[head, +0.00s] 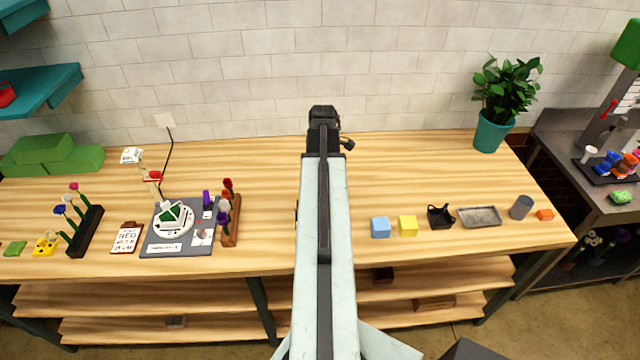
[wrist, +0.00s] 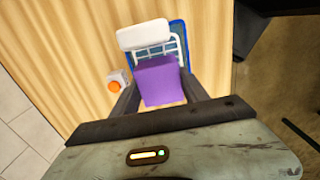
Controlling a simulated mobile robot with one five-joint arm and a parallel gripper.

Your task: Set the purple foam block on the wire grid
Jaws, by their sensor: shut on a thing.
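My gripper (wrist: 158,88) is shut on the purple foam block (wrist: 156,78), which sits between its two fingers in the wrist view. Just beyond the block is a white wire grid (wrist: 160,52), with a plain white piece (wrist: 143,34) at its far end. The block covers the near part of the grid, so I cannot tell whether they touch. In the head view my arm runs up the middle, and neither the held block nor the grid can be made out.
A blue edged thing (wrist: 180,42) lies beside the grid, and a small white and orange item (wrist: 115,82) is left of it. Blue (head: 380,227) and yellow (head: 408,226) blocks stand right of my arm. The wooden table (head: 420,170) is clear behind them.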

